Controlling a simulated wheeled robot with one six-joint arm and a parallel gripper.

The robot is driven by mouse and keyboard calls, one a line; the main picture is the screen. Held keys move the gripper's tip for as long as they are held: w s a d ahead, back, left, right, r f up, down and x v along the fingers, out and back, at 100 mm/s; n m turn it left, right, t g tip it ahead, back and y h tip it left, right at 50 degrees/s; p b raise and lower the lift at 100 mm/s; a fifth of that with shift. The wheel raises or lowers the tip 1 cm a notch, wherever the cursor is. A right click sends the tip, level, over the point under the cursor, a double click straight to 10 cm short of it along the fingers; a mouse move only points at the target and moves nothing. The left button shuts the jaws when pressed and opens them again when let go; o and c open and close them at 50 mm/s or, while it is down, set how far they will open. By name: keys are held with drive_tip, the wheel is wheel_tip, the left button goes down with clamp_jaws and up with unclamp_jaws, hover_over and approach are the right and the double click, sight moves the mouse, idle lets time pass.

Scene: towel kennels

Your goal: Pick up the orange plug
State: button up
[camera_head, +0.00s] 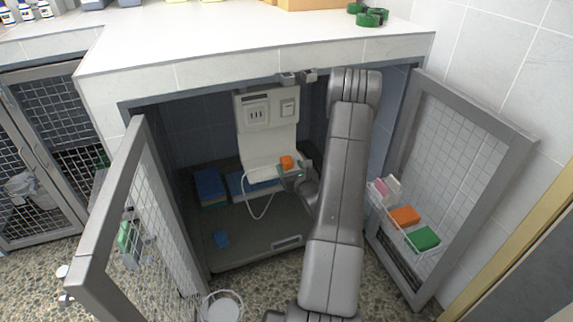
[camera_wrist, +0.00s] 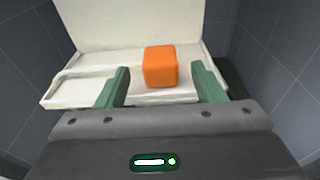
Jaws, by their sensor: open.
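The orange plug (camera_head: 287,162) is a small rounded block inside the open kennel, at the cream-coloured panel unit with a ledge (camera_head: 262,171). In the wrist view the orange plug (camera_wrist: 160,67) stands upright on the pale ledge (camera_wrist: 75,88). My gripper (camera_head: 292,173) reaches into the kennel close to the plug. In the wrist view its two green fingers (camera_wrist: 160,85) are open, one on each side of the plug, with gaps on both sides. Whether the fingertips reach fully past the plug is hard to tell.
A white cord (camera_head: 262,207) hangs below the ledge. Folded blue towels (camera_head: 210,188) lie at the left inside. Open mesh doors stand left (camera_head: 125,225) and right (camera_head: 450,170). The right door's basket (camera_head: 412,238) holds orange and green blocks. The counter edge (camera_head: 250,80) runs above the opening.

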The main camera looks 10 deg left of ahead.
sight(288, 162)
drive_tip(key=shift+x, duration=1.35)
drive_tip(key=c, duration=1.2)
wheel_tip(288, 162, up, 10)
drive_tip(key=shift+r+p, duration=0.1)
drive_tip(key=shift+p, duration=0.95)
